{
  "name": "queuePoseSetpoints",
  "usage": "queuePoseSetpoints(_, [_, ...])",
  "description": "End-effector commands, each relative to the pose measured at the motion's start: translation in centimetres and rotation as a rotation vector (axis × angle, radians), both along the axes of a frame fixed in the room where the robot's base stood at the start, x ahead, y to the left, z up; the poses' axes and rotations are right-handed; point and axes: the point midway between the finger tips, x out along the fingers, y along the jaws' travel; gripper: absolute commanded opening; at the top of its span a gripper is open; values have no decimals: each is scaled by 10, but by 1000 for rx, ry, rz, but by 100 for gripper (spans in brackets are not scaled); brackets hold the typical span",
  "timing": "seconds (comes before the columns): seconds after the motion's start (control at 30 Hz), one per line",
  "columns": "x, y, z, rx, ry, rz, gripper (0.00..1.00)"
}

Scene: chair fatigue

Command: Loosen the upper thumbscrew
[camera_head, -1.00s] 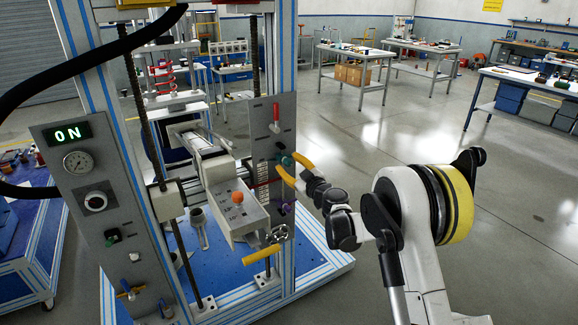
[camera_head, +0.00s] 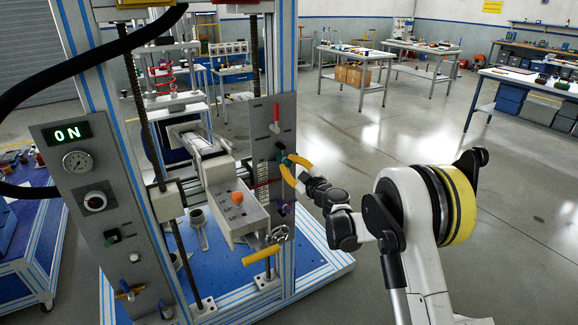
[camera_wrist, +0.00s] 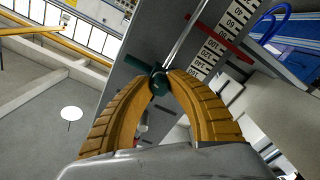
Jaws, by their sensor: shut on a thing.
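The upper thumbscrew (camera_head: 282,158) is dark green and sits on the grey upright plate (camera_head: 262,140) at the right of the test rig. In the wrist view its round hub and one wing (camera_wrist: 160,84) show between the fingertips. My gripper (camera_head: 289,164) has two yellow-orange curved fingers. In the wrist view my gripper (camera_wrist: 162,76) is closed on the thumbscrew from both sides. Part of the screw is hidden behind the fingers.
A purple knob (camera_head: 283,209) sits lower on the plate. A red-handled lever (camera_head: 276,118) is above. Open floor lies right.

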Motion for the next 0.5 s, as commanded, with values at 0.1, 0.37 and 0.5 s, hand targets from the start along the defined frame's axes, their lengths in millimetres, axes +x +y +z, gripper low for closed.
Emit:
queuePoseSetpoints(0.1, [0,-1,-1,-89,-60,-1,0])
queuePoseSetpoints(0.37, [0,-1,0,-294,-199,-1,0])
queuePoseSetpoints(0.5, [0,-1,0,-405,-274,-2,0])
